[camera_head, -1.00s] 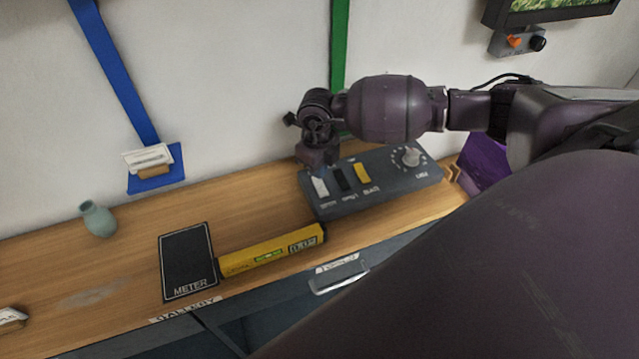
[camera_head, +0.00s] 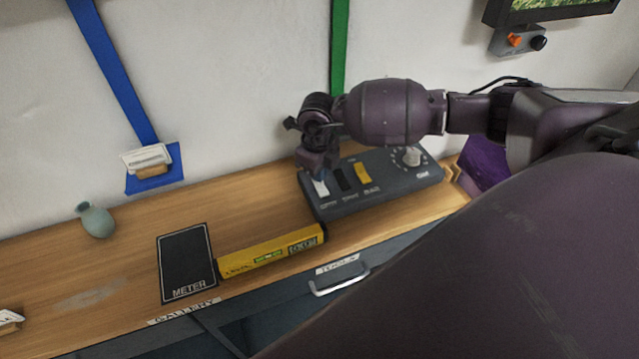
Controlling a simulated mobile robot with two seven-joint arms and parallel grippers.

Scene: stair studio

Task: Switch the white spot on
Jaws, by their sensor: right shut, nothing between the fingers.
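A dark grey control box (camera_head: 395,188) sits on the wooden worktop against the wall. It has a white switch (camera_head: 321,188), a black switch (camera_head: 340,180), a yellow switch (camera_head: 362,174) and a round knob (camera_head: 412,156). My right gripper (camera_head: 319,174) points down at the white switch, with its fingertips shut and empty, at or just above the switch's upper part. I cannot tell whether they touch it. The gripper hides the top of the white switch. No lamp shows in view. My left gripper is not in view.
A yellow level (camera_head: 270,252) lies in front of the box, beside a black METER mat (camera_head: 187,265). A green-grey vase (camera_head: 97,221) stands at the left. A drawer handle (camera_head: 339,281) juts from the front. The worktop's left middle is clear.

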